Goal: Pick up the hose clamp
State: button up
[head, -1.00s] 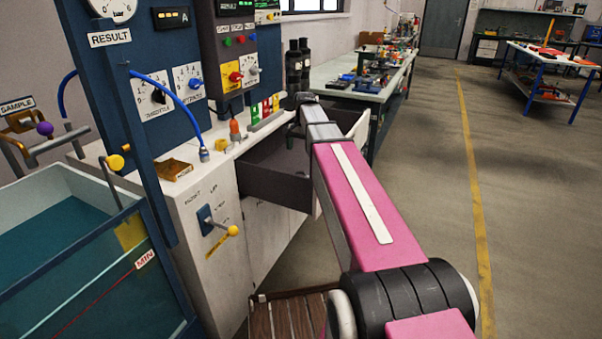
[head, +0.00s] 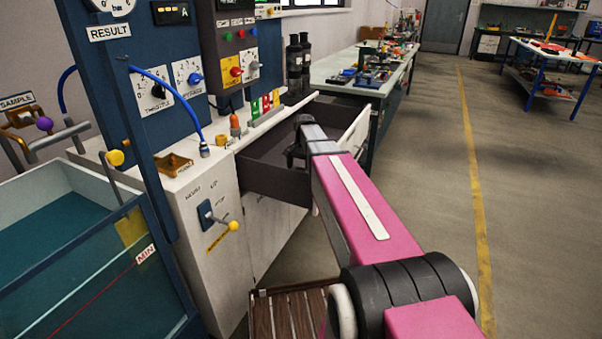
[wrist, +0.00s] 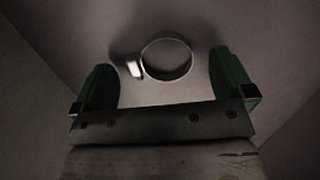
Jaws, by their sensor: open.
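The hose clamp (wrist: 188,66) shows in the wrist view as a thin round metal ring with a small bright screw housing on its left side. It lies on the dark floor of the open drawer. My gripper (wrist: 170,85) is open, with one green-padded finger to the left and one to the right. The ring sits just ahead, between the fingers' lines, and does not appear to touch either one. In the head view my gripper (head: 296,152) is over the open drawer (head: 262,180). The clamp is hidden in that view.
Drawer walls (wrist: 30,75) rise close on both sides in the wrist view. The white cabinet (head: 205,185) with its gauge panel stands left of the drawer, and a green-topped bench (head: 345,90) stands behind. The floor on the right (head: 430,170) is clear.

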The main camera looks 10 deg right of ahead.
jog(key=shift+f, duration=0.4)
jog(key=c, duration=1)
